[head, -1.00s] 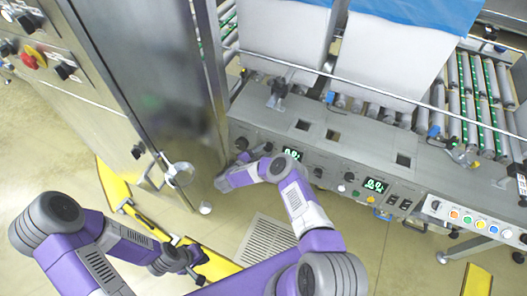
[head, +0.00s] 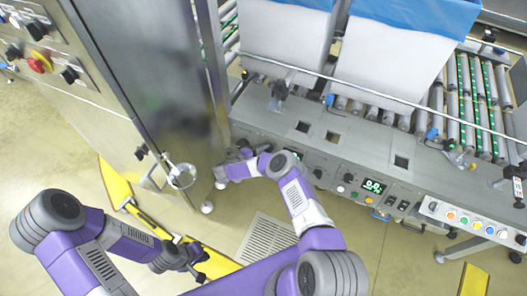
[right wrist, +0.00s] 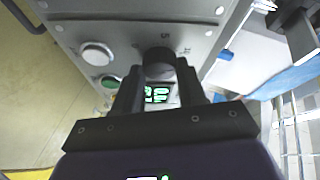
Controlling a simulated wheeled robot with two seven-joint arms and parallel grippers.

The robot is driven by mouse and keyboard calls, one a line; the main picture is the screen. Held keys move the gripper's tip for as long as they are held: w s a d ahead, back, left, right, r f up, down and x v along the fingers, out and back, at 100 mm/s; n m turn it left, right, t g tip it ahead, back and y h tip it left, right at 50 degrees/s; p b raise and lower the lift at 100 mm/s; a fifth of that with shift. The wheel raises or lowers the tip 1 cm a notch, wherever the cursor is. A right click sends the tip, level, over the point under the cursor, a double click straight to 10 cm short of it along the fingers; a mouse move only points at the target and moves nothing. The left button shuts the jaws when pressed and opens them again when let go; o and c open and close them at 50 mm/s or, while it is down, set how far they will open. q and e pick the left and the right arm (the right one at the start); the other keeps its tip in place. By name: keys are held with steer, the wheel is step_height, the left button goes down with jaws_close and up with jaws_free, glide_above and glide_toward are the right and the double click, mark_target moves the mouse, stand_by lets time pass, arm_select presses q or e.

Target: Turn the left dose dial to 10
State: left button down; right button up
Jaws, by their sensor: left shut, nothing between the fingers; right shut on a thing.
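The left dose dial is a round black knob (right wrist: 158,60) on the grey machine panel in the right wrist view. My right gripper (right wrist: 159,72) is shut on it, a finger on each side. A lit green display (right wrist: 156,94) shows partly between the fingers; its figures cannot be read surely. In the head view the dial's black top (head: 243,143) shows at the panel's left end, beside my right wrist, and my arm largely covers that display. My left gripper (head: 201,268) is shut and empty, low over the yellow floor rail.
A second dial (head: 348,177) and its green display (head: 374,186) lie further right on the panel, with coloured buttons (head: 465,220) beyond. A steel cabinet (head: 150,90) with a handle stands to the left. The floor between has a vent (head: 262,238).

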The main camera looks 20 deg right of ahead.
steer(key=o, duration=1.1)
steer(key=shift+c, duration=0.2)
steer(key=shift+a, duration=0.1)
steer(key=p+v, duration=0.2)
steer(key=v, duration=0.5)
steer(key=shift+a, duration=0.15)
steer(key=shift+r, duration=0.1)
